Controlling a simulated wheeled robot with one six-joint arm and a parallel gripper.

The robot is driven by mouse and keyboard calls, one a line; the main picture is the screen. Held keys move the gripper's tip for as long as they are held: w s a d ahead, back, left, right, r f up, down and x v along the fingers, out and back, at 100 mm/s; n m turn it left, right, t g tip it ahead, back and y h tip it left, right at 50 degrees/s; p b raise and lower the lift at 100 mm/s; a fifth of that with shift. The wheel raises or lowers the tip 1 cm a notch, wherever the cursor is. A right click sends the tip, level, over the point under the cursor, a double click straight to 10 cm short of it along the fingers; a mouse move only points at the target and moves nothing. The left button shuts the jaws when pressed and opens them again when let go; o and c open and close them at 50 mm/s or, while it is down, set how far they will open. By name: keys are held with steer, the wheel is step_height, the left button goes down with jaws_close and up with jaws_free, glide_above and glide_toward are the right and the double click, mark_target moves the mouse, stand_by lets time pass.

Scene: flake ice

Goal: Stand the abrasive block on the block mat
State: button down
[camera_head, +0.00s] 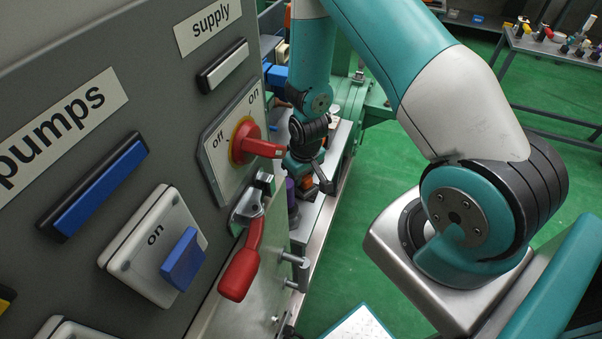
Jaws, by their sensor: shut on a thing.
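My gripper (318,187) is small and far off in the head view, low over the narrow metal bench beside the grey panel. Its dark fingers point down and to the right. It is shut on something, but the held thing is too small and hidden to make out. I cannot pick out the abrasive block or the block mat for certain.
The grey control panel (95,150) fills the left. Its red rotary switch (243,142) and red-handled lever (241,262) stick out close to my gripper. A purple object (291,196) stands beside the gripper. The bench (322,222) runs along the panel; green floor (350,265) lies open.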

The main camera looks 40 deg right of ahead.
steer(key=shift+f+b, duration=0.3)
steer(key=shift+f, duration=0.15)
stand_by(0.4)
steer(key=c, duration=0.7)
jaws_free()
steer(key=shift+c, duration=0.2)
steer(key=shift+r, duration=0.1)
steer(key=shift+s+r+p, duration=0.2)
steer(key=shift+r+p, duration=0.8)
steer(key=shift+r, duration=0.3)
steer(key=shift+s+r+p, duration=0.15)
steer(key=shift+r+p, duration=0.9)
steer(key=shift+r, duration=0.3)
steer(key=shift+s+r+p, duration=0.2)
steer(key=shift+r+p, duration=0.8)
steer(key=shift+r, duration=0.3)
step_height(320, 180, up, 17)
steer(key=s+b, duration=0.2)
